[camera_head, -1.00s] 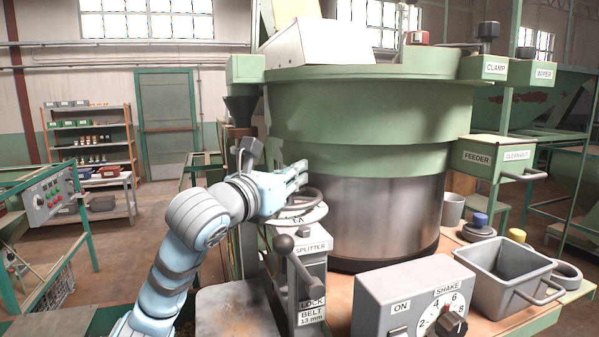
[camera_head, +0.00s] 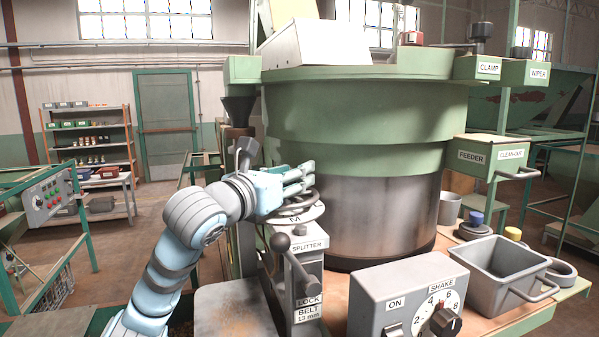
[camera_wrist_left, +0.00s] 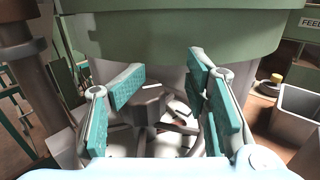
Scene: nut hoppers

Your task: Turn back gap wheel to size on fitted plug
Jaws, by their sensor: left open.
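The grey spoked wheel (camera_head: 300,213) lies flat on top of the splitter housing (camera_head: 309,262), beside the big green and steel bowl. Part of a letter marking shows on its dial. My left gripper (camera_head: 302,178) is over the wheel and hides much of it in the head view. In the left wrist view my left gripper (camera_wrist_left: 165,85) has its two teal-padded fingers spread apart. The wheel's hub and spokes (camera_wrist_left: 165,135) lie below and between them; I cannot tell whether the fingers touch it. I cannot make out a fitted plug. My right gripper is not in view.
The bowl (camera_head: 365,130) closes off the space behind the wheel. A shake control box (camera_head: 375,285) and a grey bin (camera_head: 490,285) stand to the right.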

